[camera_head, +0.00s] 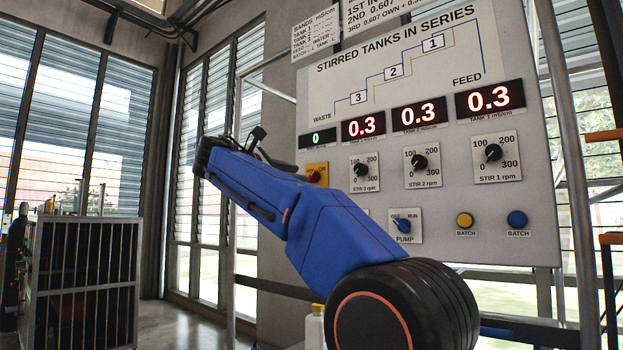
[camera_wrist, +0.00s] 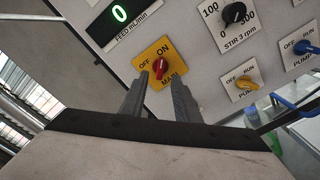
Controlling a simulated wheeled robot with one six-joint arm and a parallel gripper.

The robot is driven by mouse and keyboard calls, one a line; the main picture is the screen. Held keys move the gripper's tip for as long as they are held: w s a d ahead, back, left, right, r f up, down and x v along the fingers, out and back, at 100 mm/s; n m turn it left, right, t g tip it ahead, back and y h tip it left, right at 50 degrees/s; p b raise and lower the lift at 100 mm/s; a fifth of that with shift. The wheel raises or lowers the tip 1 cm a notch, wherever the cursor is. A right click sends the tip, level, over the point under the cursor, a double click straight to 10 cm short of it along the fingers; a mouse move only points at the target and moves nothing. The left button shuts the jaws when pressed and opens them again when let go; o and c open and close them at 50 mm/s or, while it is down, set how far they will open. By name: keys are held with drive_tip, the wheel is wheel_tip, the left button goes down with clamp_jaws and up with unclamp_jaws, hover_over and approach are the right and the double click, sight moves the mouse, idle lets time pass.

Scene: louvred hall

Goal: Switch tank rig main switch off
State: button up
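The main switch (camera_wrist: 154,60) is a yellow plate marked OFF, ON and MAIN on the grey panel. Its red knob (camera_wrist: 160,67) is turned with its length towards ON. In the head view the plate (camera_head: 319,168) and part of its red knob (camera_head: 313,176) show just right of my arm's far end. My gripper (camera_wrist: 160,78) is open, with its two grey fingers pointing at the panel on either side of the knob's lower end. I cannot tell whether the fingers touch the knob or stop short of it. In the head view the fingers are hidden.
Above the switch is the green feed display (camera_wrist: 119,13) reading 0. Right of it are the STIR 3 dial (camera_wrist: 234,13) and a yellow pump knob (camera_wrist: 246,83). The blue PUMP knob (camera_head: 403,225) and BATCH buttons (camera_head: 465,220) sit lower. A caged unit (camera_head: 80,270) stands left.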

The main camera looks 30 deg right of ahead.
sight(310, 177)
drive_tip(key=shift+x, duration=3)
drive_tip(key=shift+d, duration=0.1)
clamp_jaws()
